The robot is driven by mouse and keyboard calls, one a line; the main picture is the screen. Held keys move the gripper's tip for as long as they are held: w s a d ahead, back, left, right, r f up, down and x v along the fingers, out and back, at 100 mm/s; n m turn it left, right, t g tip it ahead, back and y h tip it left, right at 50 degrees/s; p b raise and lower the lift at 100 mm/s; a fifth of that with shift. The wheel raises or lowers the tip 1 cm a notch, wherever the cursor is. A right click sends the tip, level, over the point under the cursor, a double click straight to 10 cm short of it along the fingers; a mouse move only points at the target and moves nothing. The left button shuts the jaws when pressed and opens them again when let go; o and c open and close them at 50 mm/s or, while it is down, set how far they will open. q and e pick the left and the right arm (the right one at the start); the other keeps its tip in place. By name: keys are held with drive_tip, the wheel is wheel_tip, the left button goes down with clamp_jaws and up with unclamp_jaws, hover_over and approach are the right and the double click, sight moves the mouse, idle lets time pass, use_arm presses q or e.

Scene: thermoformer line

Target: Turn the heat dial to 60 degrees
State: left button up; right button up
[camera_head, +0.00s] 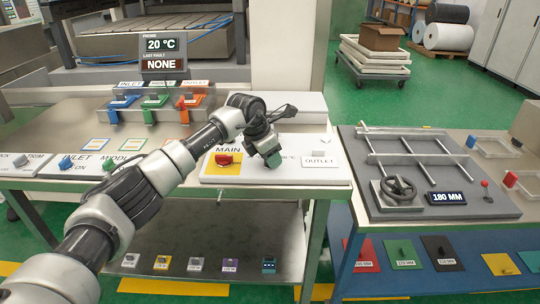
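A partly covered label ending in "°C" shows just right of the gripper. The heat dial itself is not clearly seen; the gripper covers that spot. Whether the fingers are open, shut or touching anything cannot be told. The display (163,45) reads 20 °C, with NONE below. My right gripper is not in view.
INLET and MIDDLE switches sit left along the panel. Blue, green and orange clamps (154,102) stand behind. At right, a second table holds a grey frame with a handwheel (398,190) and a 180 MM display (446,198). Small coloured plates lie on the lower shelves.

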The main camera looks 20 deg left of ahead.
use_arm(q)
drive_tip(key=shift+c, duration=0.4)
clamp_jaws()
drive_tip(key=n+y, duration=0.1)
drive_tip(key=n, duration=0.1)
drive_tip(key=shift+n+t, duration=0.3)
drive_tip(key=shift+n, duration=0.1)
drive_tip(key=n+y+b, duration=0.1)
drive_tip(key=n, duration=0.1)
drive_tip(key=shift+d+n, duration=0.1)
drive_tip(key=shift+n, duration=0.2)
drive_tip(key=n+y+b, duration=0.2)
drive_tip(key=n, duration=0.4)
drive_tip(key=shift+r+n, duration=0.1)
drive_tip(key=shift+n, duration=0.2)
